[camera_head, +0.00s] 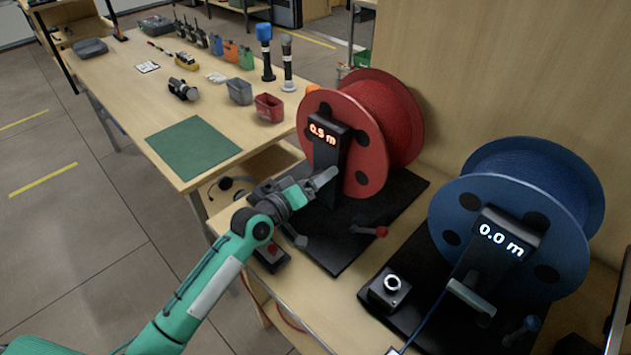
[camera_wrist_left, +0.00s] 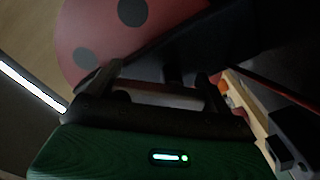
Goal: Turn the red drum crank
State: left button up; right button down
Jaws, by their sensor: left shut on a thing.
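The red drum (camera_head: 391,115) stands on a black base at the back edge of the bench. Its dark post (camera_head: 327,150) carries a lit display that seems to read 0.5 m. My left gripper (camera_head: 307,188) is at the lower part of this post, in front of the red flange. In the left wrist view its fingers (camera_wrist_left: 158,88) are shut on a pale bar (camera_wrist_left: 158,98), which looks like the crank's handle. The red flange (camera_wrist_left: 85,45) is close behind. The gripper hides much of the crank. My right gripper is not in view.
A small lever with a red knob (camera_head: 381,231) sits on the red drum's base (camera_head: 340,255). The blue drum (camera_head: 530,195) is to the right, its display reading 0.0 m. A box with a red button (camera_head: 271,255) lies below my gripper. A headset (camera_head: 228,185) is left of it.

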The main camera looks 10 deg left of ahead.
pick_arm(q)
jog(key=shift+d+f+m, duration=0.1)
jog(key=shift+f+m, duration=0.1)
jog(key=shift+m, duration=1.4)
jog(key=shift+a+f+m, duration=0.1)
jog(key=shift+f+m, duration=0.1)
jog(key=shift+m, duration=1.4)
jog(key=shift+d+f+m, duration=0.1)
jog(key=shift+f+m, duration=0.1)
jog(key=shift+m, duration=1.4)
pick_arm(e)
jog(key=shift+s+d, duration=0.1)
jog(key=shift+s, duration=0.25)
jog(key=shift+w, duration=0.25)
pick_arm(q)
jog(key=o, duration=0.8)
jog(key=shift+o, duration=0.2)
notch_tip(320, 180, up, 20)
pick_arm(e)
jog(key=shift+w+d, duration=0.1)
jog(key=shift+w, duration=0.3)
